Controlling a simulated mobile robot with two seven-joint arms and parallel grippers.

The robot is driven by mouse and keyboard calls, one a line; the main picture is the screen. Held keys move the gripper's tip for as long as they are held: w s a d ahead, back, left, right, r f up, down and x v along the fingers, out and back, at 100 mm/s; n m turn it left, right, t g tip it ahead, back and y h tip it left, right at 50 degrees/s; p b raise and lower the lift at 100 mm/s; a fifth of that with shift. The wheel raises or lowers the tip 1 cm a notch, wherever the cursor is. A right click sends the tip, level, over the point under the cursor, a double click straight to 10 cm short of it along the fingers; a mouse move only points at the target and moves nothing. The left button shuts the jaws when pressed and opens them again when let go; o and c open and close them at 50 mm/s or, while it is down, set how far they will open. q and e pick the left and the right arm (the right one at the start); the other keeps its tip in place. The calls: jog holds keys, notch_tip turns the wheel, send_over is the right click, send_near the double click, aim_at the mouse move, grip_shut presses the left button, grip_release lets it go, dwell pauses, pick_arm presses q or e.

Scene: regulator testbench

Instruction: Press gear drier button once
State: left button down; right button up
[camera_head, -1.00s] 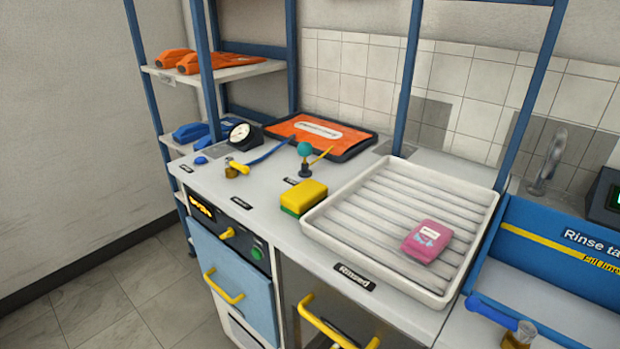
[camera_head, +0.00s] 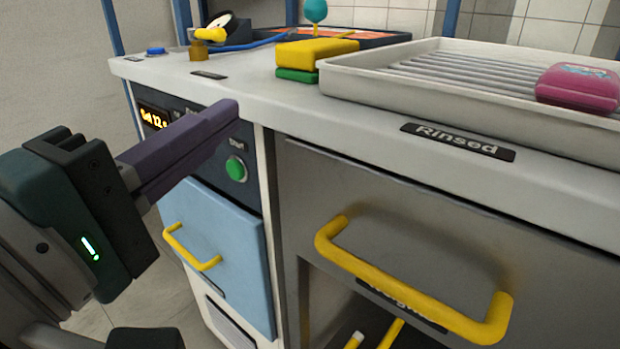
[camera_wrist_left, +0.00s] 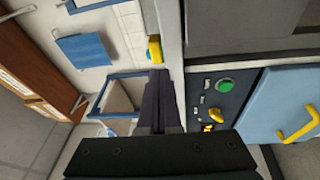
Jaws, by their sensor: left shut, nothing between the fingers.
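The green round button (camera_head: 236,168), labelled Start, sits on the dark control panel (camera_head: 232,190) above a light-blue drawer front. It also shows in the left wrist view (camera_wrist_left: 224,84). My left gripper (camera_head: 230,107) is shut and empty, its dark purple fingers together. In the head view the fingertips lie above the button in the picture, by the counter edge, apart from the button. The fingers hide part of the panel and the yellow knob in the head view; the wrist view shows the knob (camera_wrist_left: 215,114). An orange lit display (camera_head: 153,117) is at the panel's left.
The counter edge overhangs the panel. Yellow handles stick out from the blue drawer (camera_head: 192,250) and the grey front (camera_head: 410,285).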

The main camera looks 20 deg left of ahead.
aim_at(235, 170)
pick_arm(q)
jog(key=s+a+f+n+y+b, duration=0.1)
jog(key=a+f+n+y+b, duration=0.8)
jog(key=n, duration=0.4)
notch_tip(235, 170, down, 2)
jog(key=shift+a+f+y+b, duration=0.2)
jog(key=shift+a+y+b, duration=0.2)
jog(key=shift+a+y, duration=0.3)
jog(key=shift+w, duration=0.15)
jog(key=w+d, duration=0.3)
jog(key=w, duration=0.5)
jog(key=shift+d, duration=0.2)
dwell(0.6)
jog(key=shift+w+d, duration=0.15)
jog(key=shift+w, duration=0.2)
